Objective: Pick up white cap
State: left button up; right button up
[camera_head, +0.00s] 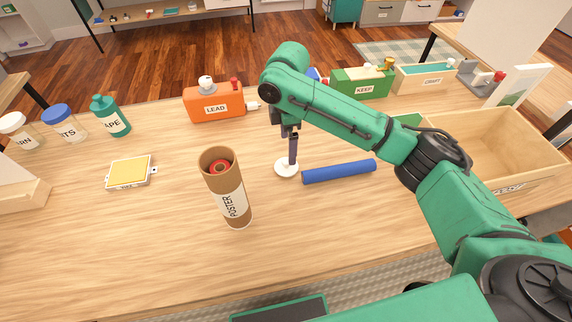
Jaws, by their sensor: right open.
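The white cap (282,170) is a small round white disc on the wooden desk, right of the brown tube labelled POSTER and left of a blue roll. My right gripper (292,160) points straight down at it from above, with its dark fingers over the cap's far right part. The fingers are open. I cannot tell whether they touch the cap, and they hide part of it. My left gripper is not in view.
The POSTER tube (225,188) stands upright with something red inside. The blue roll (339,172) lies close on the right. An orange LEAD box (214,103) stands behind, and an open wooden crate (480,151) sits at right. The desk's front is clear.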

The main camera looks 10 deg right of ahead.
aim_at(287, 160)
jog(key=f, duration=0.8)
jog(key=shift+a+f, duration=0.15)
jog(key=shift+a, duration=0.05)
jog(key=c, duration=1.1)
